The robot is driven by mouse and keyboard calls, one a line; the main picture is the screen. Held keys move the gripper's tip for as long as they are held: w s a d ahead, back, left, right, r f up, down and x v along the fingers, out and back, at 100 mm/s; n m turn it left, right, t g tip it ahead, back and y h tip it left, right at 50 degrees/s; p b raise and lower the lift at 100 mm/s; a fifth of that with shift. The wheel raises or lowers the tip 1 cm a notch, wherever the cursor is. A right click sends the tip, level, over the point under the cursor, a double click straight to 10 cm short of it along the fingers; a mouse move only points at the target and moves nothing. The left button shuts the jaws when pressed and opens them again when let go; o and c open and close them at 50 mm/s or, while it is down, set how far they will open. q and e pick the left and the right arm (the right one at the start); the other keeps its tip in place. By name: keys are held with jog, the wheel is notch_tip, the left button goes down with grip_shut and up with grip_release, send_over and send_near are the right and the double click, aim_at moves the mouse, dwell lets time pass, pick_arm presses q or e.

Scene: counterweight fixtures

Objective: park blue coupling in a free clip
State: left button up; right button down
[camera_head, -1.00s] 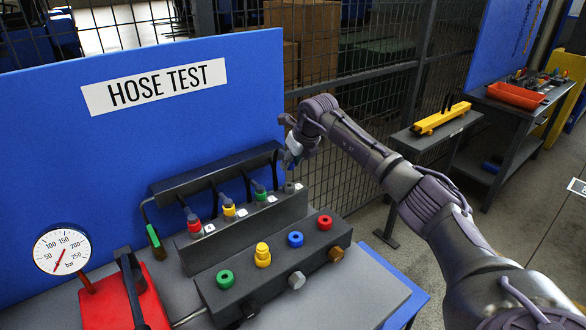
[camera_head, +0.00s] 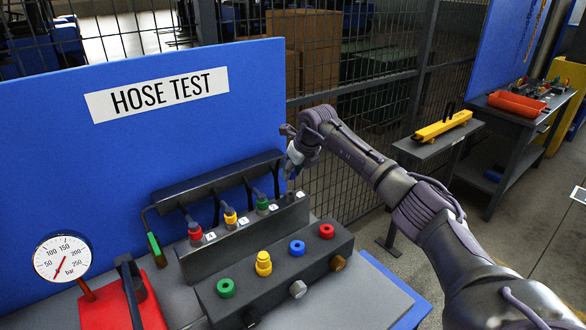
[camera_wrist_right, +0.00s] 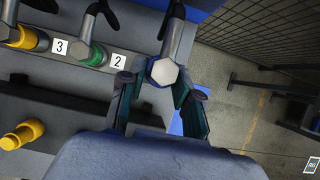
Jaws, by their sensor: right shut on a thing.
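My right gripper (camera_head: 291,160) is at the right end of the dark hose rack, above the grey stepped fixture (camera_head: 240,240). In the right wrist view its two fingers (camera_wrist_right: 160,102) are shut around a coupling with a pale hex end (camera_wrist_right: 163,72) and a dark hose. A little blue shows below the hex; the fingers hide most of it. Red (camera_head: 195,233), yellow (camera_head: 230,217) and green (camera_head: 262,206) couplings sit in a row of clips. A grey clip spot (camera_head: 289,198) at the row's right end, by a white label, looks empty. My left gripper is not in view.
The front block carries green (camera_head: 226,288), yellow (camera_head: 263,263), blue (camera_head: 297,247) and red (camera_head: 326,231) ports, with knobs on its front. A blue "HOSE TEST" board (camera_head: 60,150) stands behind. A gauge (camera_head: 62,257) and red pump (camera_head: 115,305) are at left.

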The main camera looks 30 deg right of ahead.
aim_at(293, 195)
jog(key=shift+f, duration=0.2)
dwell(0.4)
jog(key=shift+f+b, duration=0.9)
jog(key=shift+f, duration=0.5)
jog(key=shift+f+b, duration=0.5)
jog(key=shift+f, duration=0.25)
jog(key=shift+f, duration=0.1)
jog(key=shift+f+b, duration=0.35)
jog(key=shift+f, duration=0.25)
jog(key=shift+f, duration=0.15)
dwell(0.4)
jog(key=c, duration=0.7)
grip_release()
